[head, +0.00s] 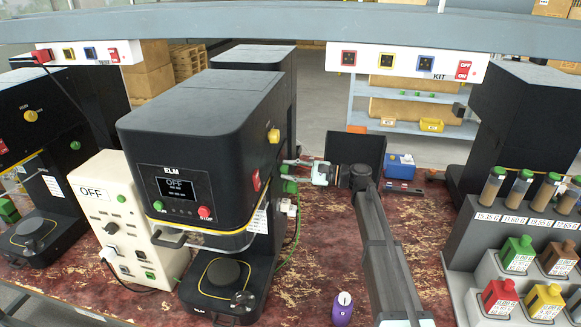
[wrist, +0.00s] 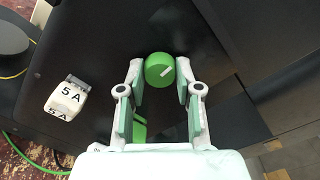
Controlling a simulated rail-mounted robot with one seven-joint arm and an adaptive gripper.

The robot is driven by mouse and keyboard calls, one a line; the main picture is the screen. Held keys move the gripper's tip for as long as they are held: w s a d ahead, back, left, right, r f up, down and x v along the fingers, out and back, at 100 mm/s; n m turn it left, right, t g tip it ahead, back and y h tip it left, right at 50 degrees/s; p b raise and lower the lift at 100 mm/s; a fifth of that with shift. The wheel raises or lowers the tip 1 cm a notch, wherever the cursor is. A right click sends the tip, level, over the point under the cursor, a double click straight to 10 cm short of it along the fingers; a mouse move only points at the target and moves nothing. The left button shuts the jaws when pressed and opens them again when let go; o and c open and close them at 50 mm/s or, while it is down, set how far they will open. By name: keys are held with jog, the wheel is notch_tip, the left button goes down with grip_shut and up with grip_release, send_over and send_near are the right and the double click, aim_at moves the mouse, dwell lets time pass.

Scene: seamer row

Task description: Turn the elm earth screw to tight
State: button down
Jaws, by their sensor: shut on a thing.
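The ELM machine (head: 215,115) is a black seamer with a screen that reads OFF. The elm earth screw (wrist: 160,71) is a round green knob with a white pointer line slanting up to the right in the wrist view, on the machine's black side. My gripper (wrist: 161,75) has a fingertip on each side of the knob and is shut on it. In the head view my gripper (head: 308,170) reaches in from the right to the machine's right side, beside small green parts. The knob's threads and seating are hidden.
A white block marked 5A (wrist: 66,98) sits left of the knob. Another green part (wrist: 139,130) lies below it, partly behind a finger. A green cable (head: 297,235) hangs along the machine's side. A purple bottle (head: 343,308) stands on the table in front. A dark rack (head: 480,235) stands right.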

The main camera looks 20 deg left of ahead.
jog(key=shift+m, duration=0.5)
jog(key=c, duration=0.8)
grip_release()
jog(key=shift+a, duration=0.1)
jog(key=d, duration=0.4)
jog(key=w+d, duration=0.1)
jog(key=d, duration=0.7)
jog(key=shift+w, duration=0.35)
